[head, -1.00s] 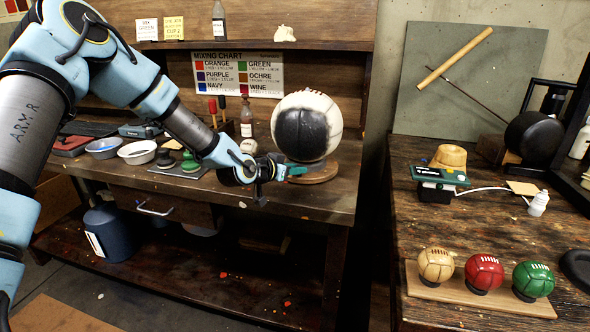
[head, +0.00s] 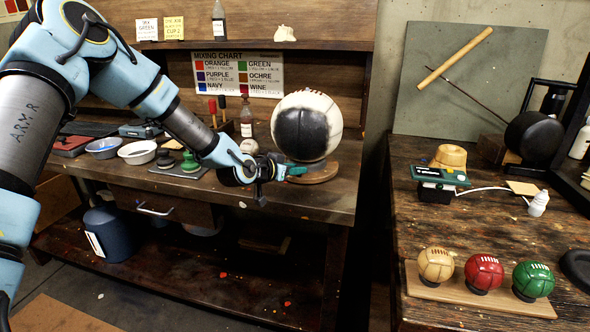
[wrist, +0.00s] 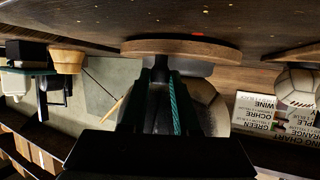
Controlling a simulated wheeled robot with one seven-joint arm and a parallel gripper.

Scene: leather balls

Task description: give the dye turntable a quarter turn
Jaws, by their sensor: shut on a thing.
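The dye turntable (head: 322,174) is a low round wooden disc on the left workbench. A large panelled ball (head: 322,112), cream with a big black patch on its near side, sits on it. My gripper (head: 288,170) is low at the left edge of the turntable, beside the ball. In the wrist view, which is upside down, the turntable (wrist: 205,50) spans the top middle. A dark upright peg (wrist: 161,66) at its rim is between my fingertips, and my gripper is shut on it. My gripper and the peg hide part of the ball.
The bench's front edge is close. A second bench (head: 400,237) at right holds three small balls on a board (head: 455,292).

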